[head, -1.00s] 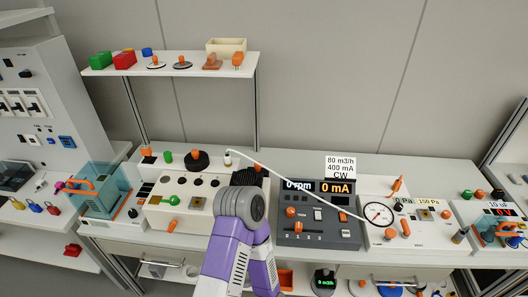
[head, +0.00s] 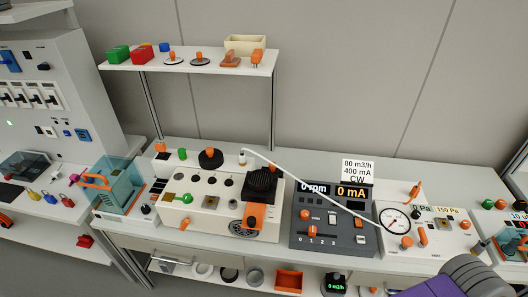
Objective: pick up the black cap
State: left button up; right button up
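A round black cap with an orange knob (head: 211,158) sits on top at the back of the cream-white unit, left of the white hose's end. A flat dark disc with an orange knob (head: 200,60) lies on the upper shelf; I cannot tell for sure which of the two the task means. Nothing is holding either one. Neither gripper shows. Only a purple and grey part of my own arm is in the lower right corner.
The cream-white unit (head: 180,218) has a black ribbed block (head: 262,182) and an orange flap (head: 254,215) at its right. A white hose (head: 310,182) runs to the gauge (head: 395,220). The upper shelf (head: 165,66) overhangs the back. A green cylinder (head: 182,154) stands left of the cap.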

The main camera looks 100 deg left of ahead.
aim_at(210, 158)
jog(key=z, duration=0.1)
jog(key=k, duration=1.85)
jog(key=u, duration=0.55)
